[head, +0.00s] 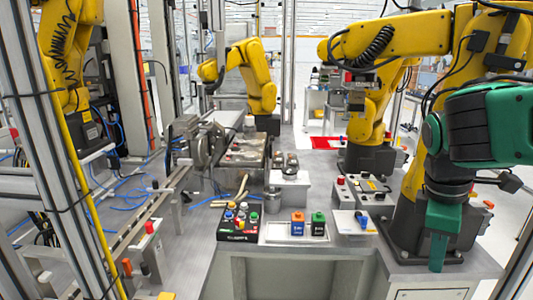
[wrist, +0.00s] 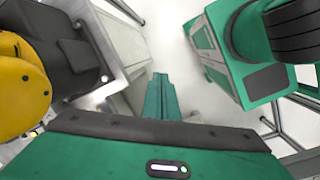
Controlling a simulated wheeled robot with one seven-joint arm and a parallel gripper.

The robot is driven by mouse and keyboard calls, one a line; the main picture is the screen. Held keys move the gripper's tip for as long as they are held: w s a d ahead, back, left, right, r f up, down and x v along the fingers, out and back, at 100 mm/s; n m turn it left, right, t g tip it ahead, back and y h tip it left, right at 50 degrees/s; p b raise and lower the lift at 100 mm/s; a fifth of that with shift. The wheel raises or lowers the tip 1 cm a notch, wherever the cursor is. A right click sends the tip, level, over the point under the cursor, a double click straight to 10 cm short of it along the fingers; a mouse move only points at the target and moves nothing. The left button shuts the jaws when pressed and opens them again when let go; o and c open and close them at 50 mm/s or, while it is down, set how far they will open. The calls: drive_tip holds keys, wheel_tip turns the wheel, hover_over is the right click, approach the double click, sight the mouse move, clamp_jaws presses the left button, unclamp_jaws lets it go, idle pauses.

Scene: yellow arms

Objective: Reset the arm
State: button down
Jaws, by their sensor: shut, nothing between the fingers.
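My green and black arm (head: 490,130) comes in from the right edge of the head view and bends down at the wrist. My gripper (head: 438,252) points downward, with its green fingers together and nothing between them. It is in front of the dark base of the right yellow arm, over the right front part of the grey worktop. In the wrist view my gripper (wrist: 161,98) shows its fingers close together above a pale floor. Whether the fingertips touch the worktop cannot be told.
A yellow robot arm (head: 400,38) stands close behind my gripper; another yellow arm (head: 250,75) stands farther back. The grey worktop (head: 345,253) carries a black button box (head: 238,224), a blue block (head: 297,224) and a green block (head: 318,224). A metal post (head: 62,150) stands at left.

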drive_tip(key=s+d+f+m+y, duration=0.1)
drive_tip(key=s+d+f+m, duration=0.2)
drive_tip(key=s+m, duration=0.3)
drive_tip(key=s+d+f+m+y, duration=0.1)
drive_tip(key=s+d+f+m, duration=0.3)
drive_tip(key=m, duration=0.7)
drive_tip(key=shift+s+d, duration=0.55)
drive_tip(key=shift+s, duration=0.3)
drive_tip(key=shift+f, duration=0.1)
drive_tip(key=shift+w+f, duration=0.25)
drive_tip(key=shift+w, duration=0.35)
